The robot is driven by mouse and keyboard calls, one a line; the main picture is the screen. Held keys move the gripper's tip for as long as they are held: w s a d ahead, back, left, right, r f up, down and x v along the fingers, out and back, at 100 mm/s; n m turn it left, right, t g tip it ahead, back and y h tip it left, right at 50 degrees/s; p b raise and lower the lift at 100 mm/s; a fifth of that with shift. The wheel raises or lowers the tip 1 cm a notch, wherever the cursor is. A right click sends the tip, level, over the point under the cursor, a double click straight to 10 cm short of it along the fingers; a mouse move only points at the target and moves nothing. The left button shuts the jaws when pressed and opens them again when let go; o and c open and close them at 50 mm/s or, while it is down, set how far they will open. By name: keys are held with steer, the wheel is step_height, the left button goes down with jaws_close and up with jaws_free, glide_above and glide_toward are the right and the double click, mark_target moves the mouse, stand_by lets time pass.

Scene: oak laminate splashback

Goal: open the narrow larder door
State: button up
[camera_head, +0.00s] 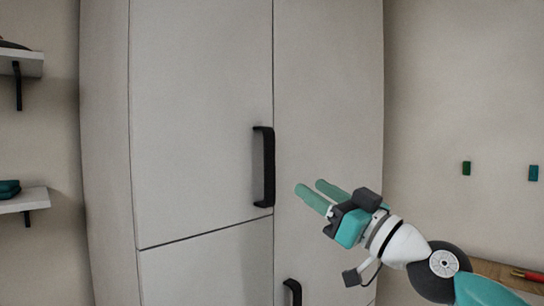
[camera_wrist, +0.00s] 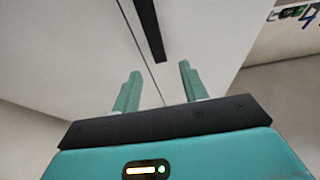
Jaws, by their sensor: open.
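A tall pale grey cabinet has a vertical seam between a left door (camera_head: 200,100) and a narrower right panel (camera_head: 330,90). I cannot tell for sure which is the larder door. A long black upright handle (camera_head: 269,166) stands near the seam; it also shows in the wrist view (camera_wrist: 148,28), beyond my fingers. A second black handle (camera_head: 296,292) is lower, right of the seam and cut by the frame. My gripper (camera_head: 309,186) has its two green fingers apart and empty, just right of the upper handle in the head view. It points at the cabinet front (camera_wrist: 160,70). All visible doors look shut.
A horizontal seam splits off a lower left door (camera_head: 205,275). Wall shelves (camera_head: 22,200) are at the far left. Green and teal pegs (camera_head: 466,168) are on the right wall, above a wooden surface (camera_head: 500,270) at lower right.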

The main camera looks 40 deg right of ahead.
mark_target(271, 157)
steer(key=x, duration=1.3)
steer(key=shift+d+r, duration=0.1)
steer(key=shift+d, duration=0.2)
steer(key=shift+w+r, duration=0.2)
steer(key=shift+w, duration=0.3)
steer(key=shift+d, duration=0.1)
steer(key=shift+c, duration=0.2)
jaws_close()
